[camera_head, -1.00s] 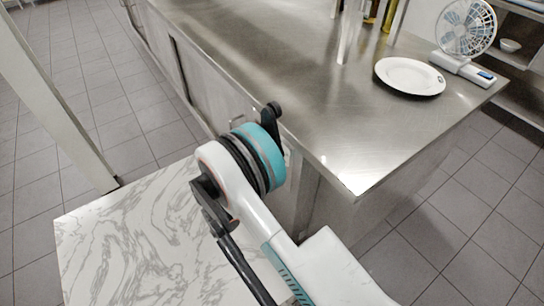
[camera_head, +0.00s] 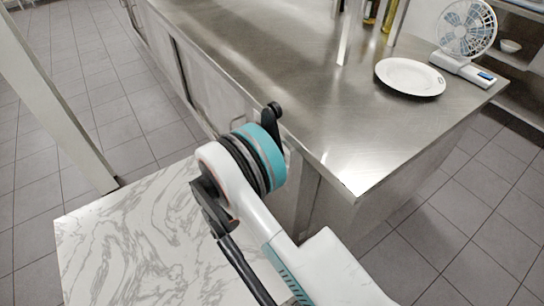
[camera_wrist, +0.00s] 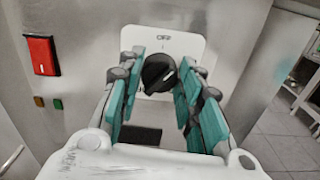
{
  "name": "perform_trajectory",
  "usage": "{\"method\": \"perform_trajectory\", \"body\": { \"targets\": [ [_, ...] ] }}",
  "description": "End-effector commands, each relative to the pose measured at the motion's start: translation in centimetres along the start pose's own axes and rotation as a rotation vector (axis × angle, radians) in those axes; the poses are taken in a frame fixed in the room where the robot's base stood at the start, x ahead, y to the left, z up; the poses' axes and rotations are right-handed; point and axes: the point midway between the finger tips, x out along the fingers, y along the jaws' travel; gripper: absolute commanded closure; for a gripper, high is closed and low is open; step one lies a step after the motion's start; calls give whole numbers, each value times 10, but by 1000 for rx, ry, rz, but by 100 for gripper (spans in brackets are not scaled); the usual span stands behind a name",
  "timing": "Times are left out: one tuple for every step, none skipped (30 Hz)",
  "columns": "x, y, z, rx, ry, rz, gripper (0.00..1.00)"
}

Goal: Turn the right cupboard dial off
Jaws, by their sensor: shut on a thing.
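The cupboard dial (camera_wrist: 157,74) is a black round knob on a white plate (camera_wrist: 187,44) marked OFF at its top, in the wrist view. The plate sits on a grey metal cupboard face. My gripper (camera_wrist: 160,60) has its teal-padded fingers on the left and right of the knob and is shut on it. The knob's pointer looks slightly off upright, but its exact angle is hard to tell. In the head view my arm reaches to the counter's near side, and the dial and fingers are hidden there.
A red switch (camera_wrist: 42,55) is left of the dial, above small brown and green buttons (camera_wrist: 57,104). In the head view, a steel counter (camera_head: 270,60) holds a white plate (camera_head: 410,77), a fan (camera_head: 466,30) and bottles (camera_head: 389,20). A marble-patterned top (camera_head: 130,235) is at the near left.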

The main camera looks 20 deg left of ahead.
Motion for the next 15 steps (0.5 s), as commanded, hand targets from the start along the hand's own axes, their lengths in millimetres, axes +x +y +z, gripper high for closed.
{"method": "perform_trajectory", "body": {
  "targets": [
    [0,1,0,-42,0,3,91],
    [0,1,0,-70,0,3,91],
    [0,2,0,-108,0,3,91],
    [0,2,0,-136,0,3,91],
    [0,2,0,-164,0,3,91],
    [0,2,0,-201,0,3,91],
    [0,2,0,-228,0,3,91],
    [0,2,0,-255,0,3,91],
    [0,2,0,-290,0,3,91],
    [0,2,0,-315,0,3,91],
    [0,2,0,-340,0,3,91],
    [0,2,0,-372,0,3,91],
    [0,2,-1,-394,0,3,91],
    [0,2,-1,-415,0,3,91],
    [0,2,-1,-442,0,3,91]
  ]
}}
